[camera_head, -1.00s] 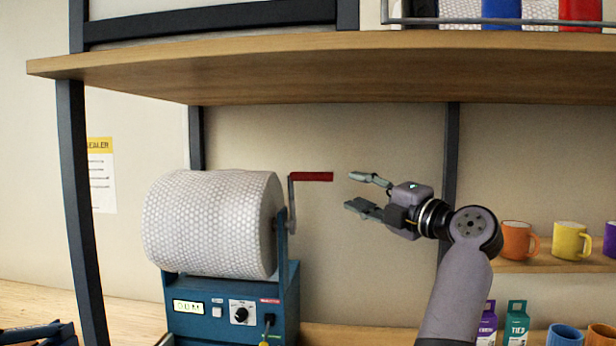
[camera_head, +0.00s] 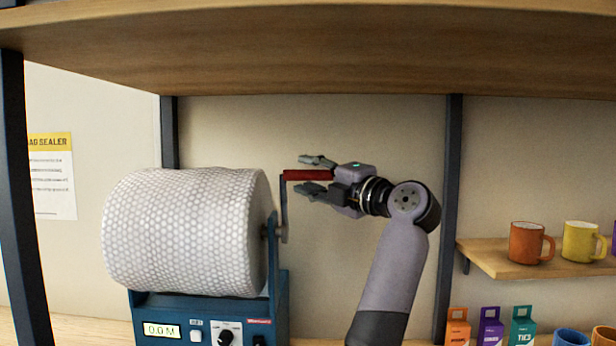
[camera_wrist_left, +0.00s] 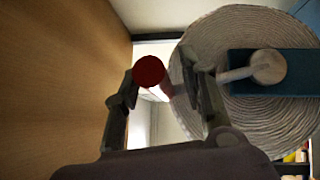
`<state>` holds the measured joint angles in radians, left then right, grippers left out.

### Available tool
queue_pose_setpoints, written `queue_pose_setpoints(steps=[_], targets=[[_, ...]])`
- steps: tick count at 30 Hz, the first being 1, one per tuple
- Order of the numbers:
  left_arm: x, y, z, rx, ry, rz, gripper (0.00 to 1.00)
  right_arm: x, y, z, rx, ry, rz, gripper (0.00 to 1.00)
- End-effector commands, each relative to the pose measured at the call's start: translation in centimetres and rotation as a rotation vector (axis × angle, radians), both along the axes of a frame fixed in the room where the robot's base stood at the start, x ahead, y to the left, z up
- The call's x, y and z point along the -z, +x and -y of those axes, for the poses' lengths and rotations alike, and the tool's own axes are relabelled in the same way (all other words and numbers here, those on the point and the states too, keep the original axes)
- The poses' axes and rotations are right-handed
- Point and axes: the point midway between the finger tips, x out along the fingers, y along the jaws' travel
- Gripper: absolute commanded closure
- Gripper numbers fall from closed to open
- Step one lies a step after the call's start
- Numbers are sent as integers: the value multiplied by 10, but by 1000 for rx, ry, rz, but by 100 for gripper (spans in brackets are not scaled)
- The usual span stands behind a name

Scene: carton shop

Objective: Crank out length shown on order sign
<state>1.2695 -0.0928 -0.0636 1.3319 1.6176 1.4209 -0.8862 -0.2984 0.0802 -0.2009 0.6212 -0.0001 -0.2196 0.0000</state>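A roll of bubble wrap (camera_head: 185,230) sits on a blue dispenser (camera_head: 275,315) whose display (camera_head: 162,331) appears to read 0.0 M. Its crank (camera_head: 282,215) points up on the right side, with a red handle (camera_head: 305,175) sticking out to the right. My left gripper (camera_head: 312,174) is open, its fingers above and below the handle with gaps visible. The left wrist view shows the handle's round red end (camera_wrist_left: 149,71) between the open fingers, nearer the left one. My right gripper is not in view. No order sign can be made out.
A wooden shelf (camera_head: 300,50) runs above the roll and gripper. A dark post (camera_head: 452,200) stands right of my arm. Mugs (camera_head: 527,243) stand on a small shelf at right, with small cartons (camera_head: 490,328) below. A bag sealer notice (camera_head: 50,175) hangs at left.

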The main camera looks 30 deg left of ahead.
Motion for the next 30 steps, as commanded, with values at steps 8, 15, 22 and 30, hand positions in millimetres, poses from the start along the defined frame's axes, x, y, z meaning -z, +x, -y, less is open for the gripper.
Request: queue_pose_setpoints(steps=[8, 15, 22, 30], targets=[[0, 0, 0, 0, 0, 0, 74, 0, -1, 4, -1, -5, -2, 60], [0, 0, 0, 0, 0, 0, 90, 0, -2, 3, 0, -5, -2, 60], [0, 0, 0, 0, 0, 0, 100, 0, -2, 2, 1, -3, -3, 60], [1, 0, 0, -1, 0, -1, 100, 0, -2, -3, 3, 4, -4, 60]])
